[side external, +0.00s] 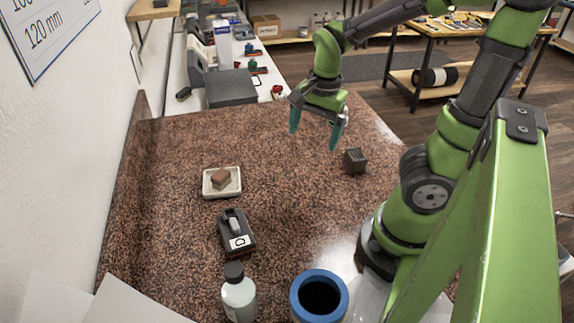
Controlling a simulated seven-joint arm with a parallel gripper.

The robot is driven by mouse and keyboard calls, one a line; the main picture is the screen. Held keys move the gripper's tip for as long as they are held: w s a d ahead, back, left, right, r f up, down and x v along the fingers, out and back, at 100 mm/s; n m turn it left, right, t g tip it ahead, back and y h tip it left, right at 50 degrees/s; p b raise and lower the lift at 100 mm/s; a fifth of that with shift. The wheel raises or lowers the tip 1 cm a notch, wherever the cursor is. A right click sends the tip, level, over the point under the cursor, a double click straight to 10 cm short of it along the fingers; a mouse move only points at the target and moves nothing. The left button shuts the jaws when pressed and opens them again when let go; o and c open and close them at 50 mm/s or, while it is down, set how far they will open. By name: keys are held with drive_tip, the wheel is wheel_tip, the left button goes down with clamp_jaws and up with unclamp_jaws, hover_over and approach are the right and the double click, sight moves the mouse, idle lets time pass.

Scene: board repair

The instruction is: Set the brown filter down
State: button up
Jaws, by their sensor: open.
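The brown filter (221,178) is a small brown block. It sits in a shallow white dish (209,190) on the left half of the speckled brown counter. My gripper (316,132) is open, with two teal fingers pointing down and apart. Nothing shows between the fingers. It is above the counter, to the right of the dish and farther back, well clear of the filter.
A dark cube (355,161) stands on the counter right of and below my gripper. A black device with a label (236,233), a bottle (239,295) and a blue-rimmed cup (319,297) stand toward the front. The counter (285,195) between the dish and the cube is clear.

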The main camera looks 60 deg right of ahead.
drive_tip(key=s+a+r+n+t+y, duration=0.1)
drive_tip(key=a+r+n+t, duration=0.5)
drive_tip(key=a+r+n, duration=0.4)
drive_tip(key=a+n, duration=0.1)
drive_tip(key=n, duration=0.2)
drive_tip(key=shift+a+n+y, duration=0.35)
drive_tip(key=shift+n+y, duration=0.05)
